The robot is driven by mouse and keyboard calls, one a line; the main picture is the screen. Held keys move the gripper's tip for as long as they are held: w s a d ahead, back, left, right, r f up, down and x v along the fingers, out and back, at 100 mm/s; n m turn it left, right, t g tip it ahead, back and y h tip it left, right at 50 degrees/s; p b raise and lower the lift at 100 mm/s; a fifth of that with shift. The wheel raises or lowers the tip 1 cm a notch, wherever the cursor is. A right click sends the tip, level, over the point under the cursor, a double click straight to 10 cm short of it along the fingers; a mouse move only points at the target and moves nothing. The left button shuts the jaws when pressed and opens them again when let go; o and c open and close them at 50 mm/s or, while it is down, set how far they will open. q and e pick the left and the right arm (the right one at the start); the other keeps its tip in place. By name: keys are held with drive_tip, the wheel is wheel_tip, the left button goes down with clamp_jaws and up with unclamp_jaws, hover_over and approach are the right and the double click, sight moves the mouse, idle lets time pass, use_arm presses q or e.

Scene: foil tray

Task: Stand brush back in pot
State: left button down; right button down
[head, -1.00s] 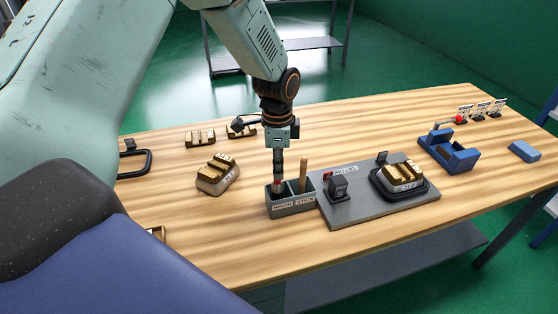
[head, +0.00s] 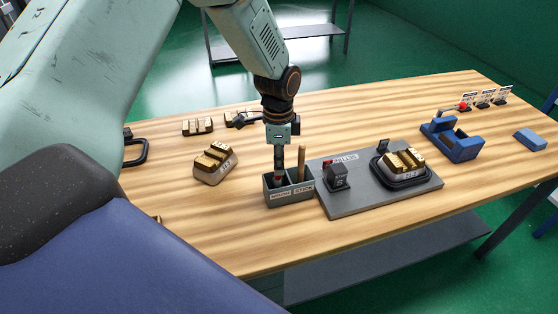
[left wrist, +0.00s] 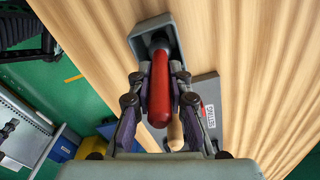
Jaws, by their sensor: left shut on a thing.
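The grey pot (head: 290,196) stands on the table and has two compartments; its right label reads STICK. The brush has a red handle (left wrist: 160,90), and its lower end is inside the pot's left compartment. It looks upright or nearly so. My left gripper (head: 279,172) is shut on the brush handle, just above the pot. In the left wrist view the fingers (left wrist: 158,75) close around the red handle, and the dark lower part enters the pot (left wrist: 139,30). The brush tip is hidden inside. A wooden stick (head: 302,153) stands in the right compartment. My right gripper is not in view.
A grey board (head: 375,197) with a small dark block (head: 338,177) and a black foil tray holder (head: 400,180) lies right of the pot. A brass-topped block (head: 214,165) sits to the left. A blue tape dispenser (head: 455,143) is farther right. The front table edge is clear.

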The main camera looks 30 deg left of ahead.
use_arm(q)
drive_tip(key=shift+s+a+r, duration=0.1)
drive_tip(key=shift+s, duration=0.4)
drive_tip(key=shift+w+f, duration=0.2)
drive_tip(key=shift+f, duration=0.05)
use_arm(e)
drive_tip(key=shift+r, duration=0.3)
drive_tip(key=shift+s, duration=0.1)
use_arm(q)
drive_tip(key=shift+s+r, duration=0.1)
drive_tip(key=shift+s, duration=0.15)
drive_tip(key=shift+w+f, duration=0.3)
drive_tip(key=shift+w, duration=0.1)
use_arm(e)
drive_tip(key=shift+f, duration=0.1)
use_arm(q)
drive_tip(key=shift+s, duration=0.15)
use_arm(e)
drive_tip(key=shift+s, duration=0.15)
use_arm(q)
drive_tip(key=shift+w+f, duration=0.1)
drive_tip(key=shift+w, duration=0.1)
